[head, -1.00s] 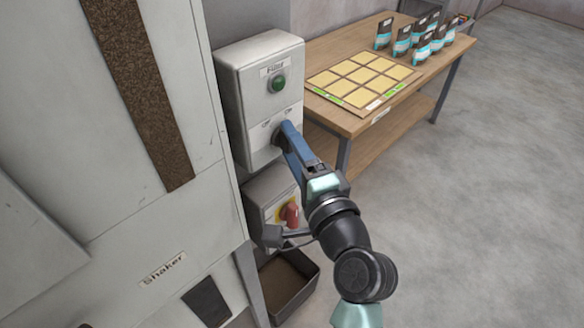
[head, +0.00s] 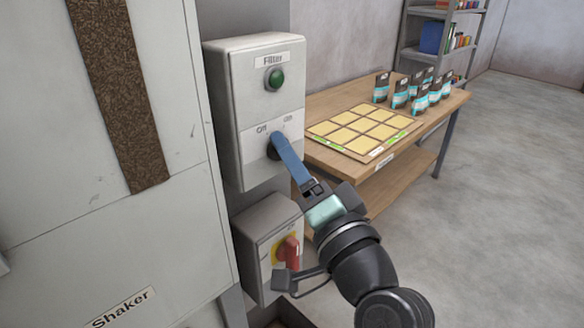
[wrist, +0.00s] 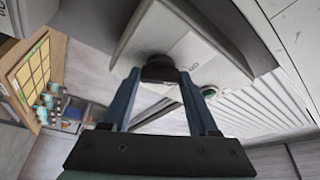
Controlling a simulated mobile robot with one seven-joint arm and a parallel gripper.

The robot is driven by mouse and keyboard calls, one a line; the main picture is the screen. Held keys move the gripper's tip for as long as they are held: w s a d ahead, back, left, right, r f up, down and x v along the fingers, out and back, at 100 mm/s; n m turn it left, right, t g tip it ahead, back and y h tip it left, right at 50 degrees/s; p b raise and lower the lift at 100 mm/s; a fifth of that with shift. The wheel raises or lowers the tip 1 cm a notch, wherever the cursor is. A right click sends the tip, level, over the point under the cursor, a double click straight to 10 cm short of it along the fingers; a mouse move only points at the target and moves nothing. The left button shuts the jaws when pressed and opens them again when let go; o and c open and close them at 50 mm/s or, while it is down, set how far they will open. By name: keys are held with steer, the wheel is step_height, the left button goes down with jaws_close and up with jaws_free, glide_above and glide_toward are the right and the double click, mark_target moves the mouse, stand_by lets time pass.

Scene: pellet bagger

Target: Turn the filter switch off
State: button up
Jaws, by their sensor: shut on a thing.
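The filter control box (head: 243,92) is grey-white, on the machine's side, with a "Filter" label and a green button or lamp (head: 274,78) near its top. Below are "Off" and "On" marks, off at left and on at right. The black filter switch knob (head: 271,151) sits under them, partly hidden by my gripper (head: 277,142). In the wrist view the black knob (wrist: 158,69) lies between the blue fingers, and my gripper (wrist: 160,78) is shut on it. I cannot tell which mark the knob points to.
A lower box with a red rotary switch (head: 288,252) on a yellow plate is just under my gripper. A wooden table (head: 330,104) at the right holds a grid board (head: 360,129) and several dark bags (head: 420,98). Grey floor at right is open.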

stand_by(0.3)
steer(key=o, duration=1.4)
steer(key=shift+s, duration=0.1)
steer(key=b+v, duration=0.2)
steer(key=v, duration=1.1)
steer(key=shift+b, duration=0.4)
steer(key=shift+r, duration=0.15)
